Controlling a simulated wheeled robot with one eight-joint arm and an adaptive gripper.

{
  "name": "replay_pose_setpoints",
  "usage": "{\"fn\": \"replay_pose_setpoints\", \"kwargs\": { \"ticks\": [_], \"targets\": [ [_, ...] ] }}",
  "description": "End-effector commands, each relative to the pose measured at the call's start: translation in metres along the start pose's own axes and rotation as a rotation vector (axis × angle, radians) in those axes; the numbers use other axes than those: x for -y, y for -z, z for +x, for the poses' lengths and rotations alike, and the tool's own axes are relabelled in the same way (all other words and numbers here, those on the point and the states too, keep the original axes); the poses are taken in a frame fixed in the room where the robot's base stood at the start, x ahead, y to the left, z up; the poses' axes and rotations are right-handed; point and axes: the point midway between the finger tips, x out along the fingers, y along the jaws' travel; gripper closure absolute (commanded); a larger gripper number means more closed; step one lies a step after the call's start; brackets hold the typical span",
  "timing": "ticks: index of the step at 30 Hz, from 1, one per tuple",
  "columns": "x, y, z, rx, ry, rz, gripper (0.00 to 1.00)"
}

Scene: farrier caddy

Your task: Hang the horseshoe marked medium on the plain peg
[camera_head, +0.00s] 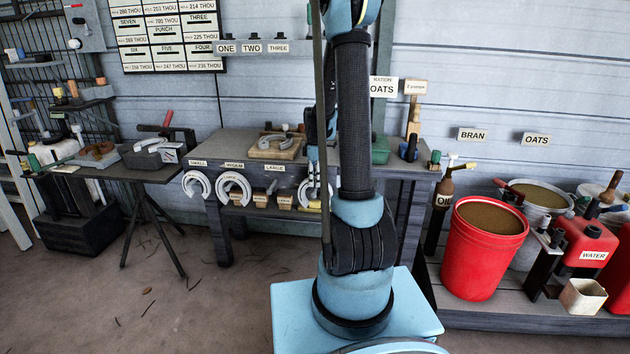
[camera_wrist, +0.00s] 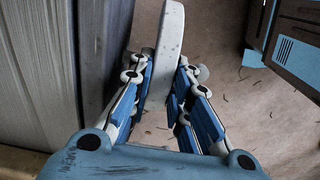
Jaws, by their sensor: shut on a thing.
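My gripper (camera_wrist: 160,98) is shut on a pale grey horseshoe (camera_wrist: 168,35) in the wrist view. The horseshoe shows edge-on between the blue finger pads, and its marking is not visible. In the head view my arm covers most of the gripper, and a pale horseshoe (camera_head: 316,190) shows below it at the bench front. Two more pale horseshoes hang at the bench front, one under the SMALL label (camera_head: 197,183) and one under the MEDIUM label (camera_head: 234,187). The second bears a small tag too small to read surely. I cannot make out the plain peg.
The workbench (camera_head: 232,143) carries a wooden board (camera_head: 258,153) with a pale horseshoe-like piece on it. A stand with tools (camera_head: 130,172) is at left. A red bucket (camera_head: 486,262) and red water can (camera_head: 583,245) stand at right. The floor in front is mostly clear.

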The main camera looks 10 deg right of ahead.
Motion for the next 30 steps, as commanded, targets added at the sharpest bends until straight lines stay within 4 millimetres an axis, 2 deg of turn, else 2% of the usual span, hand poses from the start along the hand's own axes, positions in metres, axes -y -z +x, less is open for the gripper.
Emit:
{"fn": "replay_pose_setpoints", "kwargs": {
  "ticks": [28, 29, 30],
  "targets": [
    [0.0000, 0.0000, 0.0065, 0.000, 0.000, 0.000, 1.00],
    [0.0000, 0.0000, 0.0065, 0.000, 0.000, 0.000, 0.78],
    [0.0000, 0.0000, 0.0065, 0.000, 0.000, 0.000, 0.69]
  ]
}}
